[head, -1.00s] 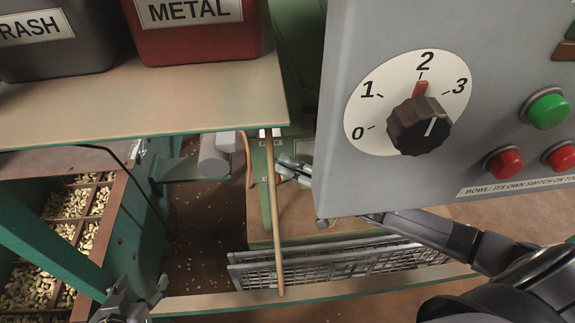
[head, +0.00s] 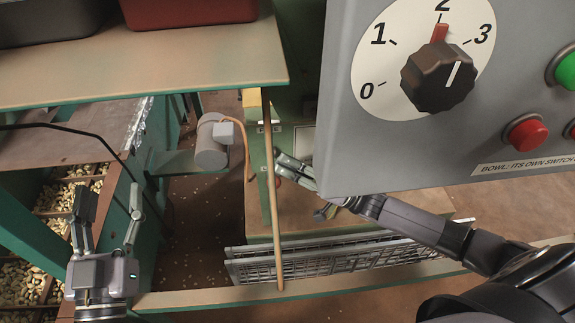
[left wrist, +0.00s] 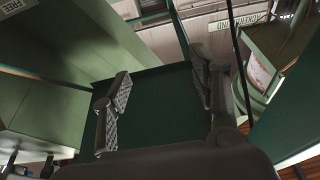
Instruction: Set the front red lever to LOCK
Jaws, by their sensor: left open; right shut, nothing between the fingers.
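I cannot make out a red lever with a LOCK mark in either view. A small red spot (head: 278,181) shows beside the wooden stick, too small to identify. My left gripper (head: 109,205) is open and empty, pointing up at the lower left beside the nut trays. In the left wrist view its fingers (left wrist: 162,82) stand apart before a dark green surface. My right gripper (head: 283,164) is shut and empty, left of the grey control box's lower corner and close to the stick.
The grey control box (head: 345,150) with a dial and buttons fills the upper right. A wooden stick (head: 271,210) stands in the middle. Nut trays (head: 60,190) lie left, wire racks (head: 330,263) below. A grey cylinder (head: 211,145) sits behind.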

